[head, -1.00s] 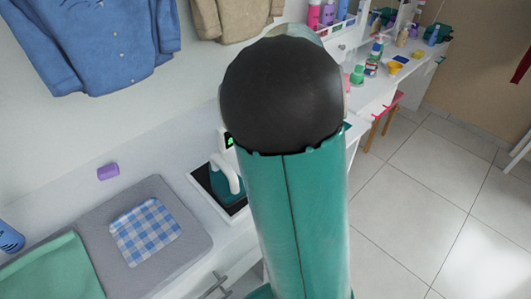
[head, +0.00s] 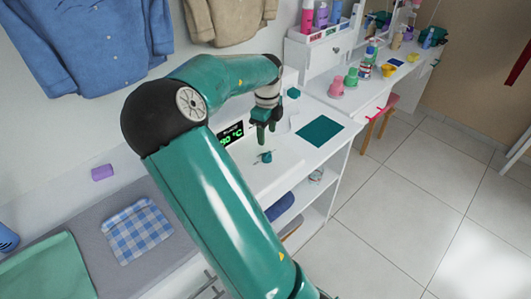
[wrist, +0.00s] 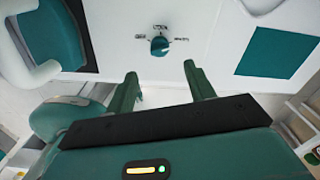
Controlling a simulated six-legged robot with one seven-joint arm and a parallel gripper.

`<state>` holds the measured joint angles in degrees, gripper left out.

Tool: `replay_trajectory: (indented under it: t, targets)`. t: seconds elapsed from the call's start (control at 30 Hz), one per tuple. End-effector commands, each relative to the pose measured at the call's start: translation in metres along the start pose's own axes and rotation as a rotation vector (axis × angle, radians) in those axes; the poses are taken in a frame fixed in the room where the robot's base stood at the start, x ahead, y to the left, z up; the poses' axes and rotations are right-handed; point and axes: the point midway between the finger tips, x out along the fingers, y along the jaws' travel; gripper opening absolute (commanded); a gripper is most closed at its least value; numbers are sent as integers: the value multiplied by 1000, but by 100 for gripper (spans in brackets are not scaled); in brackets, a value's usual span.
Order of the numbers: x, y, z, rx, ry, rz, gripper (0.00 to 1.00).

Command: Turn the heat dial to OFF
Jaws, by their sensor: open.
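The heat dial (head: 266,157) is a small teal knob on the white counter top, with small dark labels around it. It also shows in the wrist view (wrist: 159,45), ahead of the fingertips; its labels are too small to read there. My gripper (head: 262,130) hangs above the counter near the dial, fingers pointing down. In the wrist view my gripper (wrist: 160,75) is open and empty, its two fingers apart from the dial. A black display (head: 231,135) with green digits stands behind the dial, partly hidden by my arm; it ends in "0 °C".
A teal mat (head: 320,131) lies right of the dial. The iron (wrist: 45,40) is at the left in the wrist view. A small teal block (head: 293,93) sits behind my gripper. A checked cloth (head: 137,232) lies on the grey pad. Open floor is on the right.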

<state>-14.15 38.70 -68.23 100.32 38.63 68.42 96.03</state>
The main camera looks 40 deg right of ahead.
Motion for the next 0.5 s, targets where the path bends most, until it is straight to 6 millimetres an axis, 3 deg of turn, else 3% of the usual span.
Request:
replay_trajectory:
  t: [0.3, 0.5]
  targets:
    - [64, 1, -1, -1, 3, 1, 54]
    - [89, 1, 1, -5, 1, -1, 54]
